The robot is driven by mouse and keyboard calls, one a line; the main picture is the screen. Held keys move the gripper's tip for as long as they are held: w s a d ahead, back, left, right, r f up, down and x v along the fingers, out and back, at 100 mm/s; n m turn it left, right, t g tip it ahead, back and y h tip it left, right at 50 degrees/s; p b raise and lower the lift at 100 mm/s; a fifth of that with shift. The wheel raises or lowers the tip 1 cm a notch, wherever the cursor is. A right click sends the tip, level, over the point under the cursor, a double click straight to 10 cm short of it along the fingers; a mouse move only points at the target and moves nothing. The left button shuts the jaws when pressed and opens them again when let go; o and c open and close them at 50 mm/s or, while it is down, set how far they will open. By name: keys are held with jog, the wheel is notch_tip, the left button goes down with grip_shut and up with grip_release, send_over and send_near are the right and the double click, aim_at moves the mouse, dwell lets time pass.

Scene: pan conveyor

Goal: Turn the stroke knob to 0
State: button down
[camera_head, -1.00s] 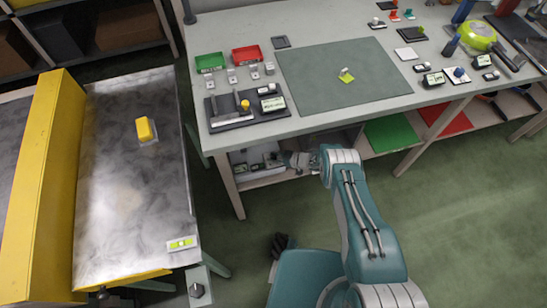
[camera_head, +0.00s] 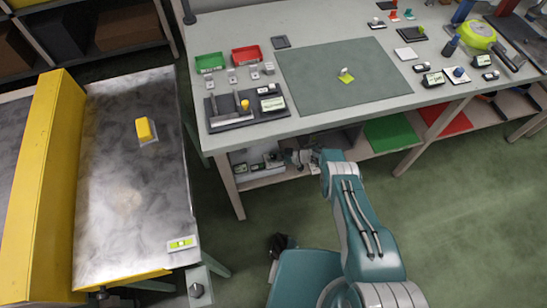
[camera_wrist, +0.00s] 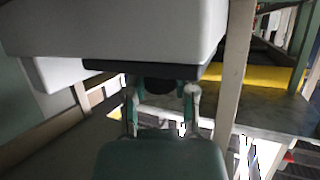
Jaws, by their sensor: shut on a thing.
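In the wrist view, my gripper (camera_wrist: 160,92) is shut on a dark rounded knob (camera_wrist: 160,84), with one finger on each side of it. The knob sits under the edge of a black plate (camera_wrist: 115,66) on a large pale box (camera_wrist: 120,30). Its pointer and any scale marks are hidden, so I cannot read its setting. In the head view, my gripper (camera_head: 297,158) is under the front edge of the workbench, near the lower shelf. The knob cannot be made out there.
The workbench (camera_head: 225,180) overhangs my gripper, and a bench leg (camera_head: 228,187) stands to its left. Small devices (camera_head: 258,160) sit on the lower shelf. The conveyor (camera_head: 110,130) with a yellow guard lies at left. Open green floor (camera_head: 470,210) lies at right.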

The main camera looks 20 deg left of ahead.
jog(key=shift+w+r, duration=0.1)
jog(key=shift+c, duration=2.1)
grip_release()
jog(key=v, duration=1.2)
